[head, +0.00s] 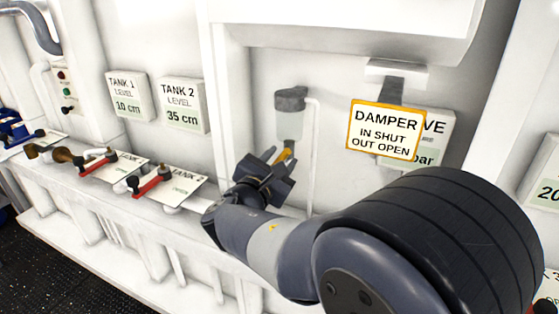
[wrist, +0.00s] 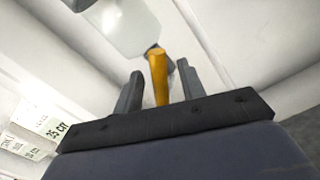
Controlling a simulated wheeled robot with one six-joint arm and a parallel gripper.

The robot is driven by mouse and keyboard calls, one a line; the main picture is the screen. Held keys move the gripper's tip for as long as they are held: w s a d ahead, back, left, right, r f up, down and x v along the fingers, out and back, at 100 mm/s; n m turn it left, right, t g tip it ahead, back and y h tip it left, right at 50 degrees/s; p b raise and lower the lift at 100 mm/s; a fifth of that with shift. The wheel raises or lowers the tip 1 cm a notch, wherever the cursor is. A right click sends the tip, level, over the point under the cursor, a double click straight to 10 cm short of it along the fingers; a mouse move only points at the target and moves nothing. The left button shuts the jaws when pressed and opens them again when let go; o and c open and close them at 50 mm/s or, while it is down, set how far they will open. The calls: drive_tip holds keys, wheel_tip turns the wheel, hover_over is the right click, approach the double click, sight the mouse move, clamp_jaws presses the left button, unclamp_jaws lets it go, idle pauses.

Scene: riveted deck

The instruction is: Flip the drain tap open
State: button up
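The drain tap has a yellow lever (head: 285,155) that hangs below a grey-capped unit (head: 291,99) with a pale bowl on the back wall. In the wrist view the yellow lever (wrist: 158,75) points down from under the translucent bowl (wrist: 122,25). My gripper (head: 272,158) is just below the unit, at the lever. In the wrist view my gripper (wrist: 159,85) is open, with one finger on each side of the lever and gaps showing on both sides. The lever's lower end is partly hidden by the gripper.
Red-handled valves (head: 150,185) line the ledge to the left, with a brass fitting (head: 62,155). Tank level signs (head: 183,105) hang above them. A damper sign (head: 385,130) hangs to the right of the unit. A thin white pipe (head: 312,150) runs down close beside the unit.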

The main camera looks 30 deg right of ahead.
clamp_jaws()
idle(0.4)
drive_tip(key=n+p, duration=0.1)
drive_tip(key=n, duration=0.1)
drive_tip(key=shift+r+n+p, duration=0.15)
drive_tip(key=shift+n+p, duration=1.3)
drive_tip(key=shift+n, duration=0.85)
drive_tip(key=shift+o, duration=0.4)
unclamp_jaws()
drive_tip(key=shift+a, duration=0.1)
